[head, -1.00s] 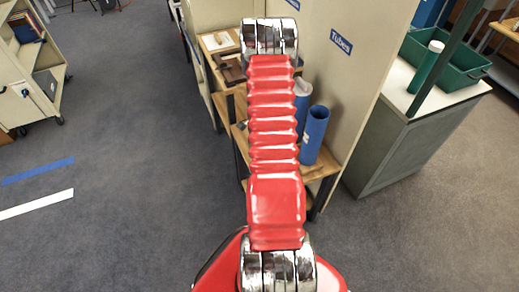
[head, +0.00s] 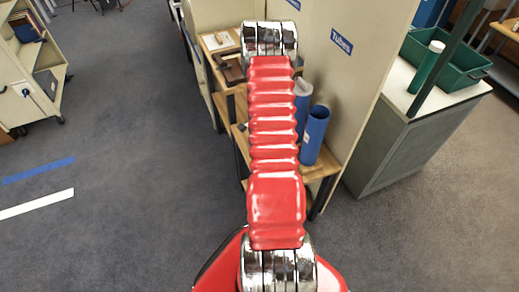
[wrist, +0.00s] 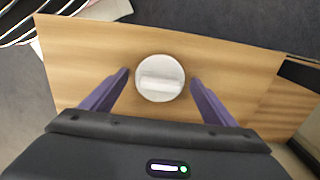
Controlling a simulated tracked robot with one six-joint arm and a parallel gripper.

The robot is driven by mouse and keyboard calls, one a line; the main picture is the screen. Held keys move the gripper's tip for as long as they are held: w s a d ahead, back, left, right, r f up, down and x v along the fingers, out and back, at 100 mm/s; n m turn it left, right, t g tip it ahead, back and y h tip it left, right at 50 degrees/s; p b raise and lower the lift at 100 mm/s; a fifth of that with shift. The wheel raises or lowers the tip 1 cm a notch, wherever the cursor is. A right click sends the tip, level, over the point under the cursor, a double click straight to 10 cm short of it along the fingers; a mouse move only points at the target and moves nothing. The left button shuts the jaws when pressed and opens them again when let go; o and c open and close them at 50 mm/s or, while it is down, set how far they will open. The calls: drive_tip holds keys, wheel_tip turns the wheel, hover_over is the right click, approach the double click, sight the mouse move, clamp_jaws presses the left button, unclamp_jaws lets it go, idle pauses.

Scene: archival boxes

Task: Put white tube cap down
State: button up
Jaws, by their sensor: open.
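The white tube cap (wrist: 160,78) is a round white disc with a raised bar across its top. In the wrist view it lies over a wooden shelf surface (wrist: 230,65) and seems to rest on it. My gripper (wrist: 159,76) is open, with one purple finger on each side of the cap. A small gap shows between each finger and the cap. In the head view my arm hides the cap and the gripper.
A wooden shelf unit (head: 323,171) holds a blue tube (head: 315,136) and a paler tube beside it. A panel marked "Tubes" (head: 341,41) stands behind. A counter (head: 390,150) with a green bin (head: 455,72) is at right. Open carpet lies at left.

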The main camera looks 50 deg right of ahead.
drive_tip(key=shift+r, duration=0.1)
wheel_tip(320, 180, up, 12)
idle(0.6)
idle(0.6)
